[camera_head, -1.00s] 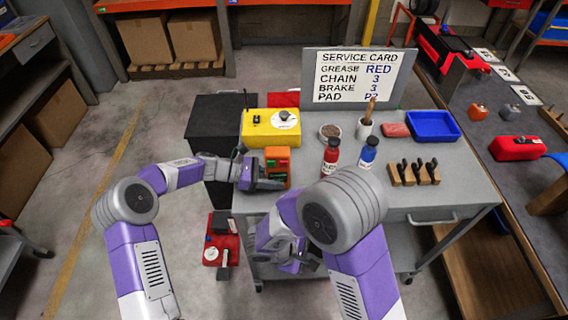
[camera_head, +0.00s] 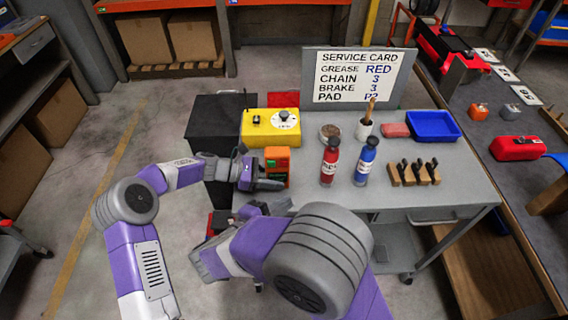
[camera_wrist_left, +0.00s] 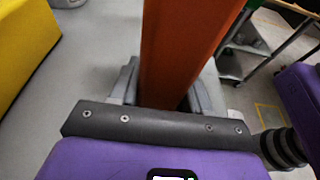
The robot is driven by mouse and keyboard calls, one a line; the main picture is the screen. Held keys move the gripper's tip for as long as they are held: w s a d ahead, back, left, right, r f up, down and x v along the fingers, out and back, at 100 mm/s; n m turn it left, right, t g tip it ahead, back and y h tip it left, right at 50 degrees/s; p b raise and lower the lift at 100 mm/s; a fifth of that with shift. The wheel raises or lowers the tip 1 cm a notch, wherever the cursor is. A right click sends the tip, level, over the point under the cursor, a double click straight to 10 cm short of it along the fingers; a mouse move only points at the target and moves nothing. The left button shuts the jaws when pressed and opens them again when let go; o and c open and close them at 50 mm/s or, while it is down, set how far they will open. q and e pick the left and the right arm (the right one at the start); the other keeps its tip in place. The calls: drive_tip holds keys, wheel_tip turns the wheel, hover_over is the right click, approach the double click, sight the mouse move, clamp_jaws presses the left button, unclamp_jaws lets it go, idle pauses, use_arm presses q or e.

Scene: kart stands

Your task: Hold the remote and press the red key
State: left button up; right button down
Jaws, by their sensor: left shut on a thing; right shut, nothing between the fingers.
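The remote is an orange block (camera_head: 283,154) with dark and green marks on its face, upright at the left edge of the grey cart top. My left gripper (camera_head: 268,184) is shut on it. In the left wrist view the orange body of the remote (camera_wrist_left: 185,45) stands between the fingers (camera_wrist_left: 160,90). I cannot make out the red key; the marks are too small. My right gripper (camera_head: 272,208) is shut and empty, just below the remote and left gripper in the head view, near the cart's front left edge. My right arm partly hides it.
A yellow box (camera_head: 270,133) with a dial stands behind the remote. The service card (camera_head: 357,76) stands at the back. Bare cart top lies between remote and bottles.

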drive_tip(key=w, duration=0.9)
idle(2.1)
drive_tip(key=shift+w, duration=0.8)
idle(0.6)
drive_tip(key=shift+s, duration=0.9)
drive_tip(key=shift+s, duration=0.1)
drive_tip(key=s, duration=0.4)
drive_tip(key=shift+s, duration=0.4)
